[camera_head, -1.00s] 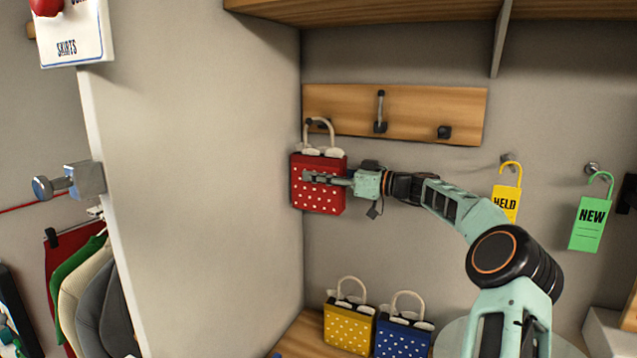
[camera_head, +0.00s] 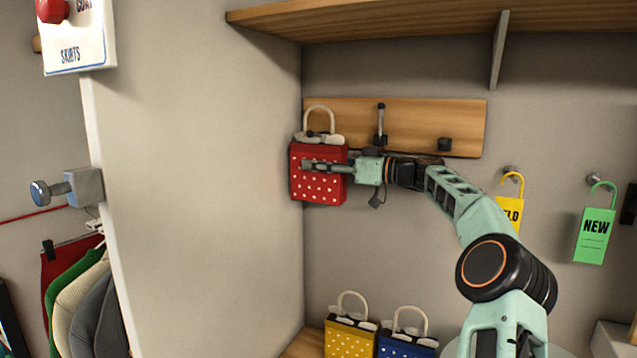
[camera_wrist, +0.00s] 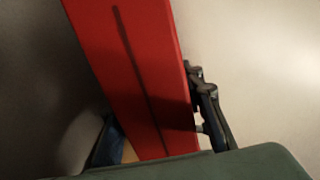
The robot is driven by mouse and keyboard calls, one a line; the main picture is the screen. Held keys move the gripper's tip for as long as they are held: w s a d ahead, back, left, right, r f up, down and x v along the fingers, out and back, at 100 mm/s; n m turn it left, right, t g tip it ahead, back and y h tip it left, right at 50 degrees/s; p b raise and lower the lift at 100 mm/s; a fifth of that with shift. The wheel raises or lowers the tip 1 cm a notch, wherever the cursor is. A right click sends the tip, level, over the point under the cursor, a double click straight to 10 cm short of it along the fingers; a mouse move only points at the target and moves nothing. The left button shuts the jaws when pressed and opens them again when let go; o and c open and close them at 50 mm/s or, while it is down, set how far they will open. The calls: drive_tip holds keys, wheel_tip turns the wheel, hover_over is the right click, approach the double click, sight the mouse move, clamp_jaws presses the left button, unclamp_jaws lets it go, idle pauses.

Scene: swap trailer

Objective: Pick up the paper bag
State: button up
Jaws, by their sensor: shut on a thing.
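A red paper bag with white dots (camera_head: 318,189) and a pale looped handle is in front of the wall, at the left end of the wooden hook board (camera_head: 420,112). My gripper (camera_head: 318,166) reaches in from the right and is shut on the bag's upper body. The bag looks upright. Its handle loop stands in front of the board's left end, and I cannot tell whether it is still around the left hook. In the wrist view the red bag (camera_wrist: 135,70) fills the middle, with a dark finger (camera_wrist: 212,115) along its right side.
A yellow dotted bag (camera_head: 350,338) and a blue dotted bag (camera_head: 405,346) stand on the wooden surface below. A grey partition (camera_head: 200,180) is close on the left. A shelf (camera_head: 420,22) hangs above. Yellow (camera_head: 509,205) and green (camera_head: 595,235) tags hang on the right.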

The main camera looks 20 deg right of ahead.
drive_tip(key=s+a+b, duration=1)
drive_tip(key=s+b, duration=0.1)
drive_tip(key=s, duration=0.5)
drive_tip(key=shift+a+r, duration=0.25)
drive_tip(key=shift+a, duration=0.1)
idle(0.5)
